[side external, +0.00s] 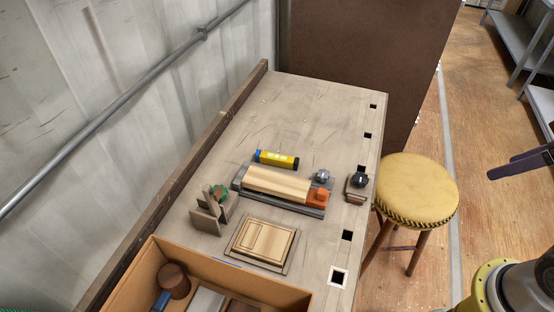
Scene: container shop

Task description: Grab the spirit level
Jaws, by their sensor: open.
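A short yellow bar (277,160) with a blue left end and pale markings lies on the workbench, behind the wooden block. It looks like the spirit level, but it is too small to be sure. A dark bar that looks like part of my gripper (518,166) enters at the right edge, above the floor. It is open, well to the right of the yellow bar and apart from it. The rest of it is outside the picture.
The workbench (310,110) is clear at the back. A pale wooden block (275,184) on a grey base is just in front of the yellow bar. A wooden panel (266,240), a cardboard box (245,283) and a yellow stool (418,188) are nearby.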

